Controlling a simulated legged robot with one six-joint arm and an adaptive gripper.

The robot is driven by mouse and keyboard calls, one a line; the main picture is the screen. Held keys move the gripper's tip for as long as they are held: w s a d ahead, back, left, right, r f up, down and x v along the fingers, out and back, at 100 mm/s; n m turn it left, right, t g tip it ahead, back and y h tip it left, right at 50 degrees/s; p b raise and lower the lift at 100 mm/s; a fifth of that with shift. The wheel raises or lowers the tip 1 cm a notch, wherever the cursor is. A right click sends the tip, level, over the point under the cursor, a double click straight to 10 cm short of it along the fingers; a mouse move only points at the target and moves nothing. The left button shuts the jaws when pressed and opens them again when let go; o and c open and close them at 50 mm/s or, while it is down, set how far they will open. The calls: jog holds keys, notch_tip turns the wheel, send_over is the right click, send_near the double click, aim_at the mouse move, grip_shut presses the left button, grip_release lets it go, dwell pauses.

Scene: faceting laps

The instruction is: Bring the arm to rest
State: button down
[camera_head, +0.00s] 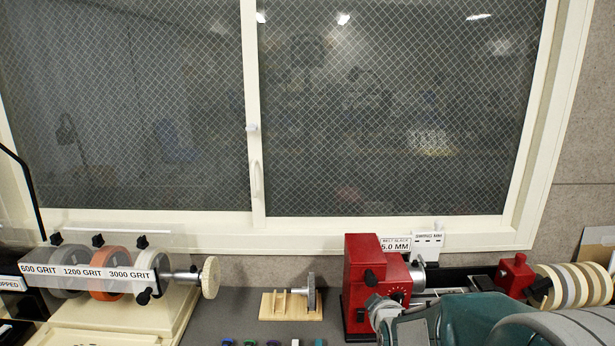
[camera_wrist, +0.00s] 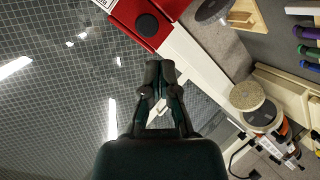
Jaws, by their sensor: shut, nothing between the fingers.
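My gripper (camera_wrist: 160,80) is in the middle of the wrist view, with its dark fingers together and nothing between them. It points toward the wire-mesh window (camera_wrist: 60,100) and the cream sill, with the red machine beyond its tips. In the head view, teal and grey links of my arm fill the lower right corner, in front of the red machine (camera_head: 362,275). My fingers cannot be made out in the head view.
A lap rack (camera_head: 113,283) labelled 600, 1200 and 3000 grit stands at the left. A small wooden stand (camera_head: 291,306) holds an upright disc mid-bench. Striped discs (camera_head: 570,287) are at the right. Small coloured pieces line the front. Grey bench (camera_head: 232,310) shows between rack and stand.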

jog(key=s+r+m+g, duration=0.2)
jog(key=s+m, duration=0.1)
jog(key=s, duration=0.7)
jog(key=s+r+m+g, duration=0.3)
jog(key=s, duration=0.7)
jog(key=s+r+m+g, duration=0.2)
jog(key=s+m, duration=0.1)
jog(key=s, duration=0.7)
jog(key=shift+s+r, duration=0.15)
jog(key=shift+r, duration=0.15)
